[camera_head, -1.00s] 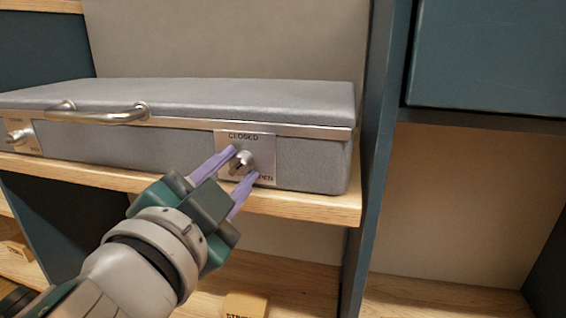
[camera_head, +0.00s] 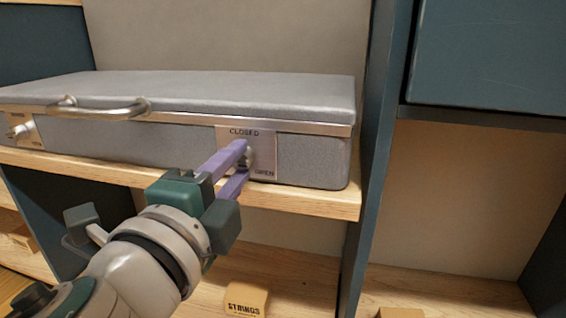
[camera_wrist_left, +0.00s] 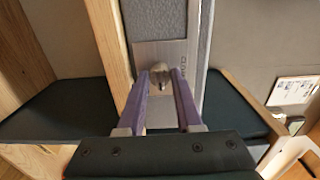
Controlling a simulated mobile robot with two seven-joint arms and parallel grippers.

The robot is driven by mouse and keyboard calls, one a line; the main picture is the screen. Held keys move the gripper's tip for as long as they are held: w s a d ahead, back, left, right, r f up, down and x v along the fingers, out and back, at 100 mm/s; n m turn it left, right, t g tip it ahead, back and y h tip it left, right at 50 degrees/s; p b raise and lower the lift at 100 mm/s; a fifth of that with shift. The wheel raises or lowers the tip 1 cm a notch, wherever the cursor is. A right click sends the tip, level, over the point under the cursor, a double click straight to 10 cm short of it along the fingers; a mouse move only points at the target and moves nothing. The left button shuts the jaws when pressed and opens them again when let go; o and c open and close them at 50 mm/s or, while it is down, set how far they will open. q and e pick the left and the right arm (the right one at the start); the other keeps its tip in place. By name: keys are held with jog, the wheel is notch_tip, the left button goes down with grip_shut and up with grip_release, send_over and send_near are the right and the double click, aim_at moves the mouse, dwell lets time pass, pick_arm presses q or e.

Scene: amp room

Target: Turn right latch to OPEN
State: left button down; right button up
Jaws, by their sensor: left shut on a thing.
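A grey case (camera_head: 310,160) lies on a wooden shelf, with a metal plate at the right of its front marked CLOSED above and OPEN at lower right. The right latch (camera_head: 248,157) is a small metal knob on that plate, partly hidden by my fingers. It also shows in the left wrist view (camera_wrist_left: 160,74), between the fingers. My left gripper (camera_head: 243,160) is shut on the latch, its purple fingers on either side of it. Which label the latch points to is hard to tell. A left latch (camera_head: 20,131) sits at the case's far left. My right gripper is not in view.
A metal handle (camera_head: 98,110) sticks out from the case front. A dark upright panel (camera_head: 372,150) stands close to the right of the case. A wooden block marked STRINGS (camera_head: 246,298) sits on the lower shelf. The right bay holds open room.

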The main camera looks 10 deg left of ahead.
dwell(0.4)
pick_arm(q)
jog(key=c, duration=0.6)
grip_release()
jog(key=shift+s, duration=0.1)
jog(key=s+b, duration=0.1)
jog(key=s, duration=0.8)
jog(key=shift+s+a, duration=0.15)
jog(key=shift+s, duration=0.25)
jog(key=shift+r, duration=0.1)
